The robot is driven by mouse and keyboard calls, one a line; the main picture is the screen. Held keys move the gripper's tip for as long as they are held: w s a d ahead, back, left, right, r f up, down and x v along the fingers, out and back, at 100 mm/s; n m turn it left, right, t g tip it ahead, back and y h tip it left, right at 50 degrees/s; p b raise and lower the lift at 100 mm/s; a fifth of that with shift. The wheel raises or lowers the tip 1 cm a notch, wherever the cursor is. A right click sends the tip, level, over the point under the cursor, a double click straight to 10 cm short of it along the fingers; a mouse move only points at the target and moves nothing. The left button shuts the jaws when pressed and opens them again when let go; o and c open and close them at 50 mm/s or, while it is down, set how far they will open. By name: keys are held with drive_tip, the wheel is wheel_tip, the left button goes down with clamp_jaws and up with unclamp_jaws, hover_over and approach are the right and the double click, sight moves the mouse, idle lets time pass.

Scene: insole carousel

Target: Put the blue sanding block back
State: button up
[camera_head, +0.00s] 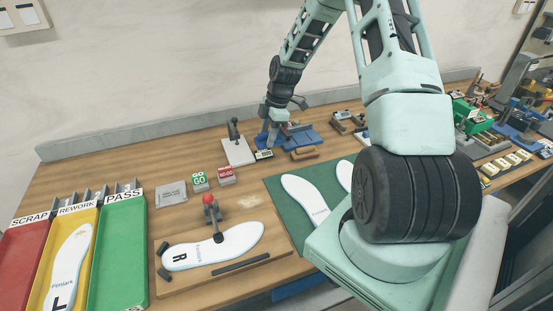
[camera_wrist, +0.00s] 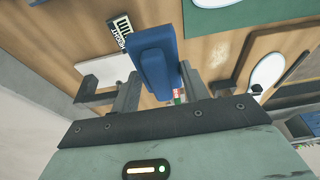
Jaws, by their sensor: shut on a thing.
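My gripper (camera_head: 274,128) is at the back of the bench, pointing down. In the wrist view its two fingers (camera_wrist: 160,88) are closed on the blue sanding block (camera_wrist: 153,68), which sits between them. In the head view a blue tray or base (camera_head: 298,138) lies just right of the gripper. The held block is hard to tell apart from it there, and I cannot tell whether the block touches it.
A white-based gauge (camera_head: 238,152) stands close left of my gripper, and a small label (camera_head: 264,155) lies in front. GO (camera_head: 199,181) and NO-GO (camera_head: 226,175) blocks stand nearer. A green mat (camera_head: 277,187) with insoles is right of centre. Red, yellow and green bins (camera_head: 120,245) are at left.

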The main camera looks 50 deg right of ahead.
wheel_tip(320, 180, down, 6)
drive_tip(key=shift+d+r+p, duration=0.15)
drive_tip(key=shift+r+p, duration=0.05)
drive_tip(key=shift+p, duration=0.7)
wheel_tip(320, 180, down, 3)
drive_tip(key=shift+f+p, duration=0.1)
drive_tip(key=shift+p, duration=0.5)
drive_tip(key=shift+f, duration=0.45)
drive_tip(key=shift+f, duration=0.1)
